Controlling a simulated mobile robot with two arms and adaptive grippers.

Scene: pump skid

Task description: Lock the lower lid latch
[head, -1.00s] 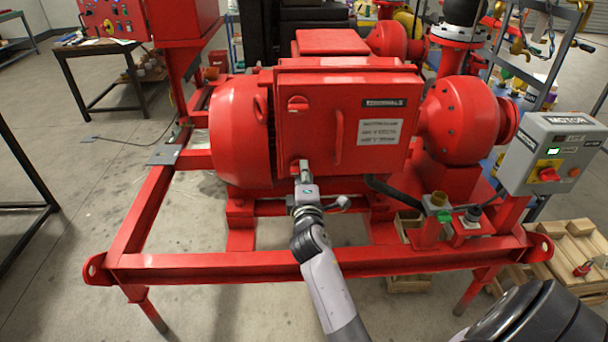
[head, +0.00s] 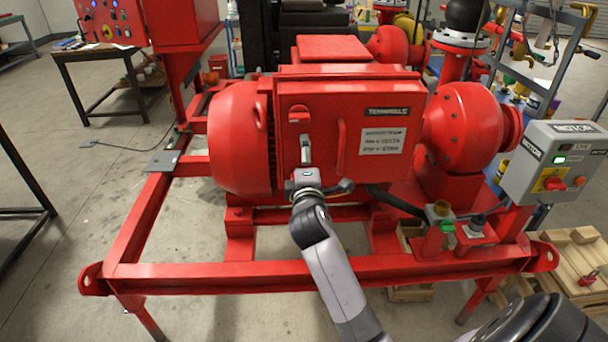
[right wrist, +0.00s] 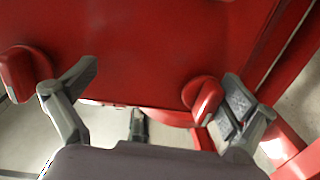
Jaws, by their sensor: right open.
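The red terminal box lid (head: 355,115) faces me on the motor, with two red latches along its left edge. The upper latch (head: 299,114) shows in the head view; it appears at the left of the right wrist view (right wrist: 22,72). The lower latch (right wrist: 203,97) is a round red knob with a raised grip; in the head view my right gripper (head: 305,150) hides it. In the right wrist view the gripper is open, with the lower latch between its fingers, close beside the right finger. I cannot tell whether they touch. My left gripper is not in view.
A red handle (head: 341,145) stands out from the lid. The red skid frame (head: 230,272) runs below my right arm. A grey motor control box (head: 556,165) stands at the right. A dark cable (head: 385,197) hangs below the terminal box.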

